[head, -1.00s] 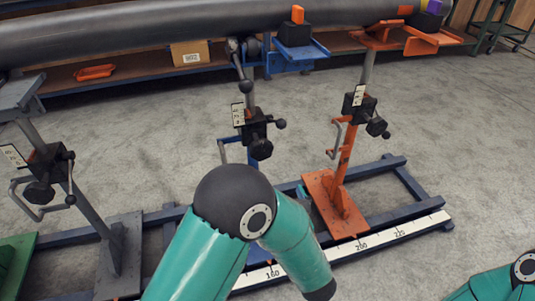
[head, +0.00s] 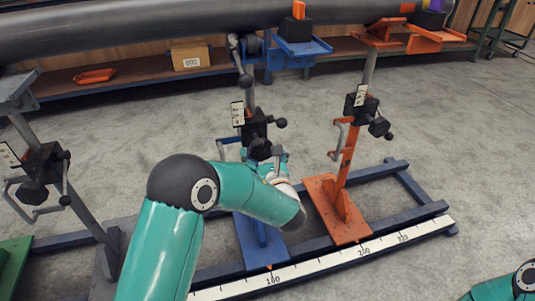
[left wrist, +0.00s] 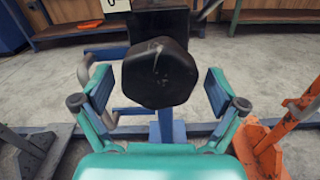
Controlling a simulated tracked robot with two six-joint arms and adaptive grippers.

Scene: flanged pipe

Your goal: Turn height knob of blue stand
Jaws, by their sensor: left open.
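The blue stand (head: 255,248) stands on the blue floor rail, with a black clamp block (head: 256,128) and a white scale on its post. Its black height knob (left wrist: 160,72) fills the middle of the left wrist view, facing me. In the head view the knob is partly covered by my gripper. My left gripper (left wrist: 160,90) is open, with one finger on each side of the knob and a visible gap on both sides. In the head view the left gripper (head: 270,163) is mostly hidden behind its arm. My right gripper is out of view.
An orange stand (head: 345,165) stands close on the right, and a grey stand (head: 45,165) on the left. A large grey pipe (head: 150,30) runs overhead at the back. A measuring strip (head: 335,262) lies along the rail's front. The concrete floor behind is clear.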

